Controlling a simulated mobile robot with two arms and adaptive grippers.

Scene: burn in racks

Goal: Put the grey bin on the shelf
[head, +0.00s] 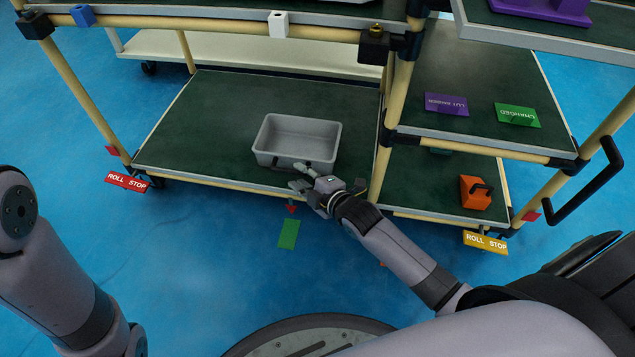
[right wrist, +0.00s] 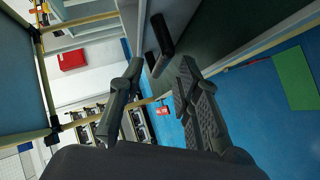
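The grey bin (head: 298,130) is an empty open box on the green lower deck (head: 210,115) of the rack. It stands upright near the deck's front edge, with a dark handle (head: 318,167) on its front side. My right gripper (head: 303,186) is just in front of the bin's front wall. In the right wrist view the right gripper (right wrist: 160,88) shows spread fingers with nothing between them, and a dark handle-like bar (right wrist: 162,35) lies beyond the fingertips. Whether a finger touches the bin cannot be told. My left arm is at the lower left; its gripper is out of frame.
A rack post (head: 381,150) stands right of the bin. An orange object (head: 475,192) sits on the lower right deck. Purple (head: 446,104) and green (head: 517,115) labels lie on the deck above. Free deck lies left of the bin.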

